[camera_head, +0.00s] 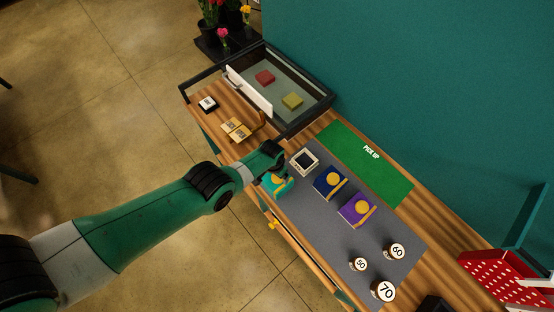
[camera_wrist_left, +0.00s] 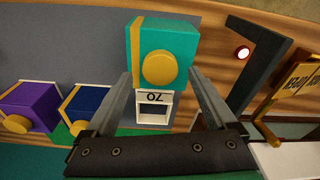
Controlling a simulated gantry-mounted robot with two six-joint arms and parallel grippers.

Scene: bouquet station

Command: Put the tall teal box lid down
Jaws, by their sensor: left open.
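The teal box (camera_head: 277,186) with a yellow round knob or disc and a yellow stripe stands on the grey mat at its left end, partly hidden by my gripper in the head view. In the left wrist view the teal box (camera_wrist_left: 180,40) shows just past my fingertips, its yellow disc facing the camera. My left gripper (camera_head: 277,167) is over the box's far edge. In the left wrist view my left gripper (camera_wrist_left: 160,72) is open, with its fingers spread and nothing clearly held. Whether the lid is seated on the box cannot be told. My right gripper is not in view.
A blue box (camera_head: 330,182), a purple box (camera_head: 357,209) and a small white-framed device (camera_head: 304,162) stand close by on the grey mat (camera_head: 315,221). Numbered jars (camera_head: 396,251) are farther right. A green pick-up mat (camera_head: 365,160) lies behind. A glass-topped case (camera_head: 278,88) stands beyond.

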